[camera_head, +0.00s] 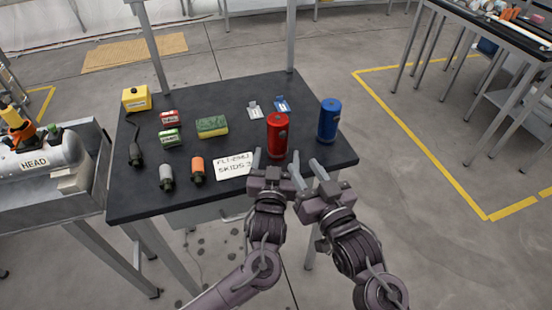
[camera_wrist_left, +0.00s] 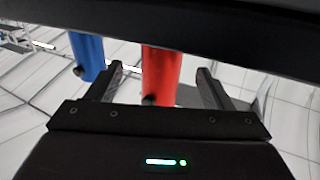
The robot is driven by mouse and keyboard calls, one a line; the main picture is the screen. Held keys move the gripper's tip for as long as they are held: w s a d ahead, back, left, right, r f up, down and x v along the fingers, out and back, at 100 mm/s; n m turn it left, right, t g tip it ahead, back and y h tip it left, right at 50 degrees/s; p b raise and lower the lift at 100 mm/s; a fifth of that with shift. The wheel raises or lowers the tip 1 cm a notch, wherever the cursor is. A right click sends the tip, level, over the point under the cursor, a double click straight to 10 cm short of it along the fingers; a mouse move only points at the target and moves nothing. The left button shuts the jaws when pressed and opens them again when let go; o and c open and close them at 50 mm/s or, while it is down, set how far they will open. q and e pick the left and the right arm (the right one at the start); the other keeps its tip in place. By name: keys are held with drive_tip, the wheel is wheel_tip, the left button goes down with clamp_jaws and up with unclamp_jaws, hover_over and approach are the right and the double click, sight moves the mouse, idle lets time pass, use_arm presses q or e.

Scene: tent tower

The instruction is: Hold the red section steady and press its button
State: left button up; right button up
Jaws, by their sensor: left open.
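The red section (camera_head: 277,136) is an upright cylinder near the right front of the black table, with a small dark knob on its side. My left gripper (camera_head: 276,157) is open at its near side, fingertips just short of it or beside it. In the left wrist view the red section (camera_wrist_left: 160,72) shows between the two open fingers (camera_wrist_left: 160,88), with a dark round knob low on it; contact cannot be told. My right gripper (camera_head: 308,171) is open and empty, right of the left one, in front of the table edge.
A blue cylinder (camera_head: 328,120) stands close to the right of the red section. A white label card (camera_head: 233,166) lies to its left. Small cans, a sponge (camera_head: 212,126) and a yellow box (camera_head: 137,98) are farther left on the black table (camera_head: 230,95).

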sight(278, 138)
use_arm(q)
drive_tip(key=shift+w+n, duration=0.25)
drive_tip(key=shift+n, duration=0.05)
drive_tip(key=w, duration=0.7)
drive_tip(key=shift+w+d+f, duration=0.1)
drive_tip(key=shift+d, duration=0.1)
drive_tip(key=c, duration=1.3)
drive_tip(key=shift+c, duration=0.3)
use_arm(e)
clamp_jaws()
idle(2.1)
